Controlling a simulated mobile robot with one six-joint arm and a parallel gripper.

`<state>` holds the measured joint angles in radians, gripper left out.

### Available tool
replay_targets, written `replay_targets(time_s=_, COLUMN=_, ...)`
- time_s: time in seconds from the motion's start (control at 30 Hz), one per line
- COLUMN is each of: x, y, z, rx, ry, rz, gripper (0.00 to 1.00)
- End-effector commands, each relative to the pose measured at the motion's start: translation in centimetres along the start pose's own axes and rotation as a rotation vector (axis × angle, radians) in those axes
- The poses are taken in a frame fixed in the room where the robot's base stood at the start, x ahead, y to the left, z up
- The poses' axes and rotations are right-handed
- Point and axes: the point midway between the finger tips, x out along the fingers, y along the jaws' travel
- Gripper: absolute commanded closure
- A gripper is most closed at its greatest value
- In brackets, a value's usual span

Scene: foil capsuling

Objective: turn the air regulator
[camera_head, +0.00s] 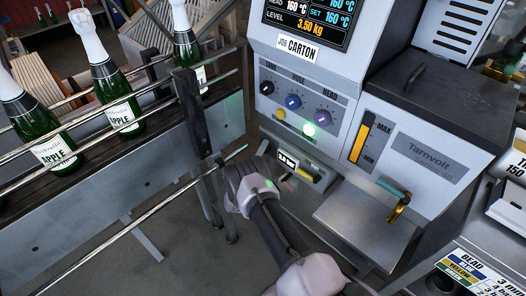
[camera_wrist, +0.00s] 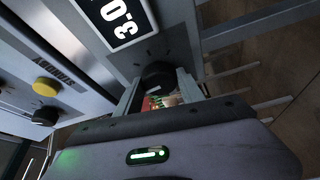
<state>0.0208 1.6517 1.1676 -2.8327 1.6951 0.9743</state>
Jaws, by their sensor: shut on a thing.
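In the camera_head view my gripper (camera_head: 268,172) is at the front of the machine, just left of the small white display (camera_head: 288,158). The knob is hidden there behind my gripper. Tick marks show around the knob in the wrist view.
A yellow button (camera_wrist: 46,86) and a dark knob (camera_wrist: 45,116) are on the panel at left in the wrist view. A metal rail (camera_head: 135,222) and bottles (camera_head: 120,108) on the conveyor are at left.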

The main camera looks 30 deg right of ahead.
Motion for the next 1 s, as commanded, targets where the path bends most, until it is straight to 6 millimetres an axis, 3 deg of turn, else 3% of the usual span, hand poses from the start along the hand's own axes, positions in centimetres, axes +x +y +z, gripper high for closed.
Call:
replay_targets(time_s=0.77, x=-0.03, y=-0.07, z=0.03, rx=0.088, ry=-0.001, rz=0.036, gripper=0.95)
replay_targets(time_s=0.8, x=-0.02, y=-0.06, z=0.03, rx=0.088, ry=-0.001, rz=0.036, gripper=0.51)
replay_targets(time_s=0.9, x=-0.02, y=-0.06, z=0.02, rx=0.088, ry=-0.001, rz=0.036, gripper=0.33)
replay_targets(time_s=1.0, x=-0.01, y=-0.05, z=0.02, rx=0.088, ry=-0.001, rz=0.036, gripper=0.33)
